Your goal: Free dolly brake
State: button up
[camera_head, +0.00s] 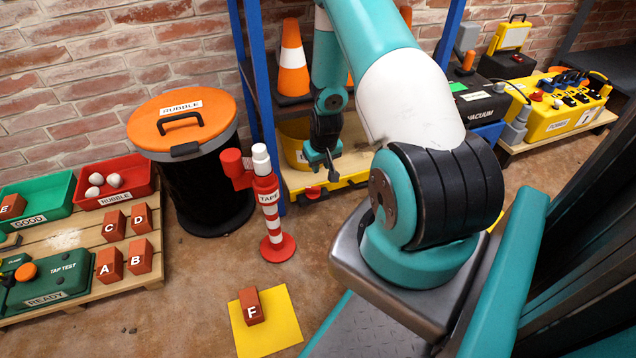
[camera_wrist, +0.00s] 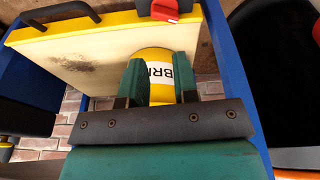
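The dolly (camera_head: 355,181) is a low wooden platform with a yellow edge, under the blue shelf frame. A red part (camera_head: 312,192), perhaps the brake, sits on its front edge. The red part also shows in the wrist view (camera_wrist: 165,10), at the top, beyond my fingers and apart from them. My gripper (camera_head: 330,168) hangs just above the dolly's front. In the wrist view, my two teal fingers (camera_wrist: 160,85) stand apart. A yellow cylinder with a partly hidden label shows behind and between them; I cannot tell about contact.
The blue shelf frame (camera_head: 262,90) stands close around my gripper. A red-and-white tape post (camera_head: 270,210) stands to its left, with a rubble bin (camera_head: 210,190) behind. Yellow mat (camera_head: 285,330) bears brick F (camera_head: 251,306). Floor between post and mat is clear.

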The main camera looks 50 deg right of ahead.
jog(key=s+d+r+n+t+y, duration=0.15)
jog(key=d+n+y, duration=0.25)
jog(key=d+n, duration=0.5)
jog(key=n+b, duration=0.4)
jog(key=b, duration=0.4)
send_near(319, 187)
jog(key=x, duration=0.9)
jog(key=shift+a+f, duration=0.15)
jog(key=shift+f, duration=0.1)
grip_shut()
